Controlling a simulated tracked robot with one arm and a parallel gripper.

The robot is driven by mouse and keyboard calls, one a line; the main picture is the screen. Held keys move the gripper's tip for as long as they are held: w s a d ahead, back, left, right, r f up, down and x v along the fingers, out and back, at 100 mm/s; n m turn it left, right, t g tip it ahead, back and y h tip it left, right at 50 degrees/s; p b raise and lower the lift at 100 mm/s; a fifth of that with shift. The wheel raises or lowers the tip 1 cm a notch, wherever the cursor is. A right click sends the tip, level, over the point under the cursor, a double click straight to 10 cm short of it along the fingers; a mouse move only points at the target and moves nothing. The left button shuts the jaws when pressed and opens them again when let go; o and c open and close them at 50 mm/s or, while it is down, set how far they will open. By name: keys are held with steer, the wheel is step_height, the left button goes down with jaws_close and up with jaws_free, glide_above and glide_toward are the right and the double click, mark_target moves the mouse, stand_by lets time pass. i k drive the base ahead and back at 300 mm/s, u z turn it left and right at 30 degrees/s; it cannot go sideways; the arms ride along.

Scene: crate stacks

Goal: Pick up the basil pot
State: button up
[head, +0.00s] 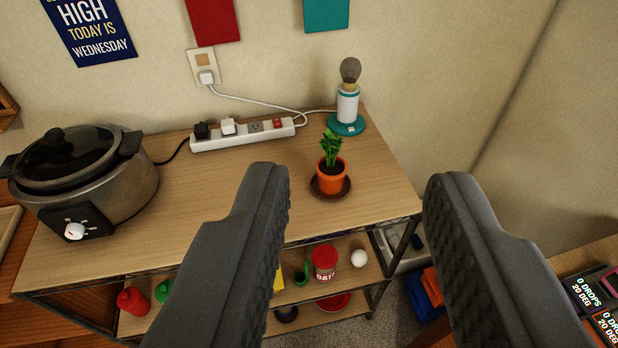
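The basil pot (331,180) is a small orange pot with a green plant (330,149) rising from it. It stands upright on a dark brown saucer (317,189) on the wooden shelf top, near its right end. My gripper (356,185) is open, with its two dark ridged fingers wide apart. The pot shows in the gap between the fingers, closer to the left fingertip in the picture and apart from both. Nothing is held.
Behind the pot stand a lamp (347,107) with a teal base and a white power strip (243,134) with plugs and cords. A slow cooker (85,180) sits at left. The top (220,200) is clear between cooker and pot. Lower shelves hold a red can (325,262) and a white ball (358,258).

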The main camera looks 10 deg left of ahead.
mark_target(331, 183)
steer(key=u, duration=0.05)
steer(key=i, duration=1)
steer(key=z, duration=0.05)
